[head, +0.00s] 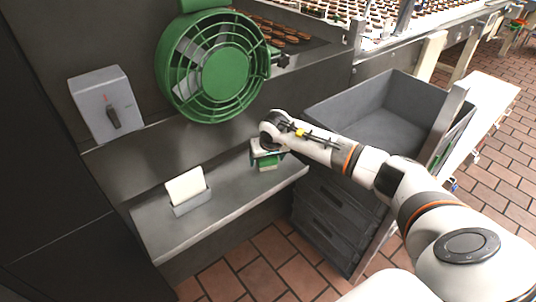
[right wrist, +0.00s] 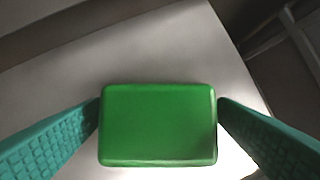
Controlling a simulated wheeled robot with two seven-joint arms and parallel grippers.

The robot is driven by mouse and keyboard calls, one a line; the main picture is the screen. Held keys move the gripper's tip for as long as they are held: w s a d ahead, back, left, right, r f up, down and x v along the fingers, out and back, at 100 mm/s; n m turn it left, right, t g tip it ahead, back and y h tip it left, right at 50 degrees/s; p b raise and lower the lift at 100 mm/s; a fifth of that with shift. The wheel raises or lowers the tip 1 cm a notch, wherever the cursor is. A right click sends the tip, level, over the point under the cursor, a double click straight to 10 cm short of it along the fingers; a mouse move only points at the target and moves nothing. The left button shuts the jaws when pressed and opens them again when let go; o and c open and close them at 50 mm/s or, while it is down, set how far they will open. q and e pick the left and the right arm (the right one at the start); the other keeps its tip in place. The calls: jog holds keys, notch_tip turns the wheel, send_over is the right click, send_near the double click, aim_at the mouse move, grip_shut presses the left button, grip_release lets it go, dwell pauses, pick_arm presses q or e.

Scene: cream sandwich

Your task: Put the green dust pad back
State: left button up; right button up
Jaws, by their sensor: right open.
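The green dust pad (head: 268,164) is at the right part of the steel ledge (head: 225,207), under my right gripper (head: 266,156). In the right wrist view the pad (right wrist: 158,125) is a green rounded block between the two teal fingers. My right gripper (right wrist: 159,108) is open, with one finger at each side of the pad. I cannot tell whether the fingers touch it. A grey holder (head: 193,204) with a white pad (head: 186,186) in it stands farther left on the ledge. My left gripper is not in view.
A green caged fan (head: 222,68) hangs above the ledge, and a grey switch box (head: 105,104) is on the wall to its left. A stack of grey crates (head: 322,212) stands to the right of the ledge. The ledge between holder and green pad is clear.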

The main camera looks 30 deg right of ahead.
jog(key=v, duration=1.2)
jog(key=shift+b, duration=0.3)
dwell(1.7)
